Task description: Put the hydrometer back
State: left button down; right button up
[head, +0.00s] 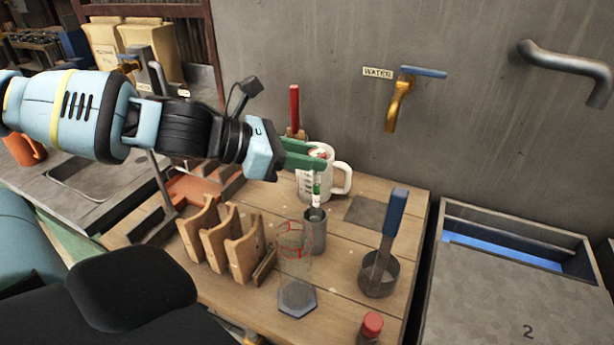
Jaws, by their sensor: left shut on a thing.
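My left gripper (318,156) reaches in from the left with green fingers. It is shut on the hydrometer (316,190), a thin upright stick with white, green and red bands. The hydrometer's lower end meets the mouth of a narrow grey metal cup (315,236) on the wooden table. I cannot tell how far it goes in. A clear glass cylinder (294,262) with red marks and a hexagonal base stands just in front of the cup. My right gripper is not in view.
A white mug (340,178) stands close behind the hydrometer. Wooden rack pieces (220,240) are left of the cylinder. A metal pot (380,278) with a blue-handled tool (394,222) and a red-capped bottle (371,326) are to the right. A brass water tap (398,105) is on the wall.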

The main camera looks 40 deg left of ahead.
aim_at(316, 196)
pick_arm(q)
jog(key=shift+f+b, duration=0.4)
jog(key=shift+f, duration=1.65)
jog(key=shift+f, duration=0.15)
jog(key=c, duration=1.1)
grip_release()
